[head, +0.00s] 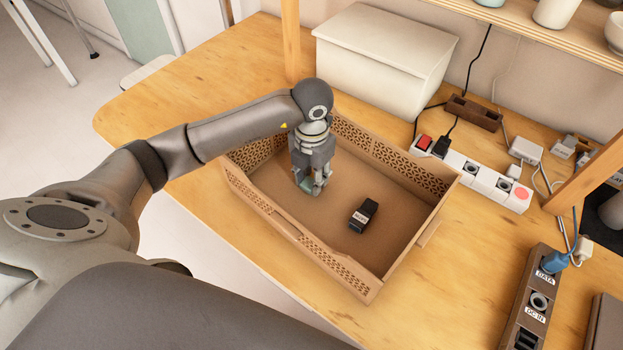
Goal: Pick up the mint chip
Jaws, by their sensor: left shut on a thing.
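My left gripper (312,186) reaches down into a brown tray (300,228) with perforated walls, near its left inner side. Its fingers are shut on a small mint-green piece (318,187), the mint chip, most of which the fingers hide. The chip is low in the tray; I cannot tell whether it touches the tray floor. My right gripper is not in view.
A small black block with a white label (363,215) lies in the tray, right of the gripper. A white power strip (473,172) lies right of the tray, and a white box (385,55) stands behind. The table (160,105) is clear at left.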

